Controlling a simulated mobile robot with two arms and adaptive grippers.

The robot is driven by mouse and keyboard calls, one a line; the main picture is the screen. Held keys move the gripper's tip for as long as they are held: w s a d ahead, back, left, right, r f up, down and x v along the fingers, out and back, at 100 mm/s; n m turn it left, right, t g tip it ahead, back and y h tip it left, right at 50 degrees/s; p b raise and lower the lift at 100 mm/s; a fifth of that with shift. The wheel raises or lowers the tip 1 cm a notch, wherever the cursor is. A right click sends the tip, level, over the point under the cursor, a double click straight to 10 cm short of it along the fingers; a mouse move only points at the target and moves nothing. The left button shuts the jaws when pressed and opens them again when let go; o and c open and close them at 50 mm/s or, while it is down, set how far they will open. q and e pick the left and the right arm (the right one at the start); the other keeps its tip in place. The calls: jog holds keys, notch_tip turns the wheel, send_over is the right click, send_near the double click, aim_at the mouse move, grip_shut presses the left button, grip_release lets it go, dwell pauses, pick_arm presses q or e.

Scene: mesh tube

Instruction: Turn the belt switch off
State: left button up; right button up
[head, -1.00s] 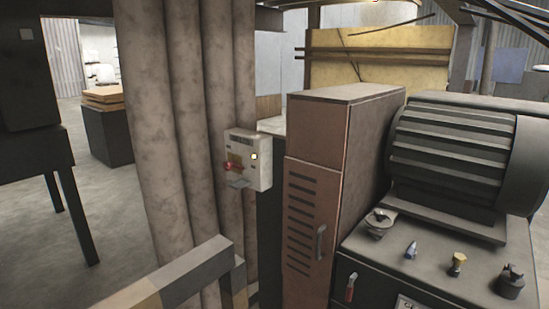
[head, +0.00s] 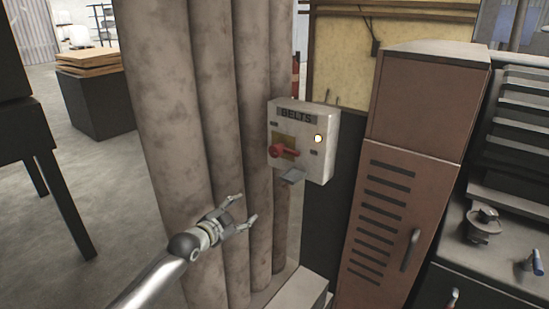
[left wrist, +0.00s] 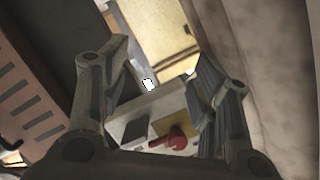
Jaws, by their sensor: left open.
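The belt switch box (head: 316,169) is a pale box labelled BELTS, mounted beside the grey pipes. In the left wrist view the red handle (left wrist: 178,138) shows beyond the open fingers, nearer the right finger. My right gripper is not in view.
Thick grey pipes (head: 165,110) stand directly behind and left of my gripper. A brown locker (head: 415,110) stands right of the box, and a dark machine with knobs (head: 490,255) is at the far right.

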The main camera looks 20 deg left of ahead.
pick_arm(q)
notch_tip(320, 180, up, 12)
jog(key=d+m+t+h, duration=0.2)
jog(key=d+m, duration=0.1)
jog(key=m+h, duration=0.1)
send_near(273, 152)
jog(key=x, duration=0.9)
jog(key=shift+w, duration=0.45)
jog(key=shift+w+d, duration=0.25)
jog(key=shift+w, duration=0.2)
jog(key=shift+w+f, duration=0.1)
jog(key=shift+w, duration=0.05)
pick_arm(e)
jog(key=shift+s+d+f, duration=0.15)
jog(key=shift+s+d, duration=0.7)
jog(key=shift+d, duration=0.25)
pick_arm(q)
jog(key=c, duration=1)
